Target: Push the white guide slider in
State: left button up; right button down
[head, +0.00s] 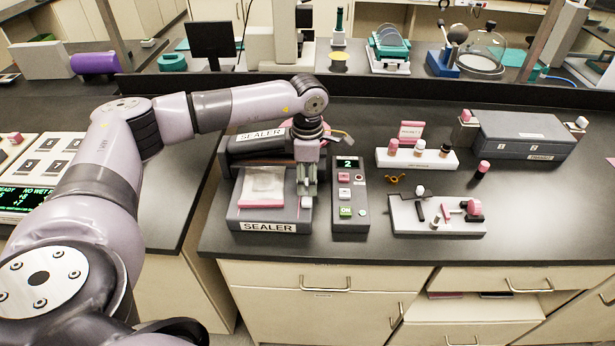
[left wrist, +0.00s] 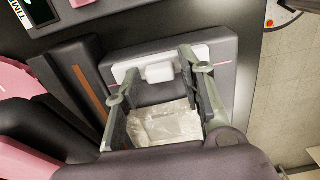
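The white guide slider is a pale plate with a block-shaped knob (left wrist: 159,73), on the right side of the grey sealer bed (head: 240,213). In the head view only a small white part of the slider (head: 306,202) shows below my left gripper (head: 308,190). My left gripper points down, its fingers apart. In the left wrist view its fingertips (left wrist: 158,61) stand on either side of the knob; I cannot tell whether they touch it. A clear pouch (head: 263,185) lies on the bed and shows between the fingers. My right gripper is not in view.
The sealer's raised dark upper part (head: 250,148) is close behind my gripper. A control box (head: 349,222) reading 2 stands just right of the sealer. A grey tray (head: 410,224) with small parts and a white rack (head: 388,160) stand farther right. Bare counter lies at the front.

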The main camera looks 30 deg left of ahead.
pick_arm(q)
jog(key=c, duration=0.4)
grip_shut()
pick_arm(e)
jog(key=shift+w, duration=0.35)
pick_arm(q)
jog(key=s+a, duration=0.1)
jog(key=a, duration=0.2)
jog(key=shift+s+b, duration=0.35)
jog(key=shift+b, duration=0.05)
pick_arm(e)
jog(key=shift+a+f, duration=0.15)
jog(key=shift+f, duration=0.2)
pick_arm(q)
jog(key=shift+r, duration=0.1)
jog(key=shift+o, duration=1.6)
grip_release()
jog(key=o, duration=0.4)
jog(key=shift+s+a, duration=0.1)
jog(key=shift+c, duration=0.2)
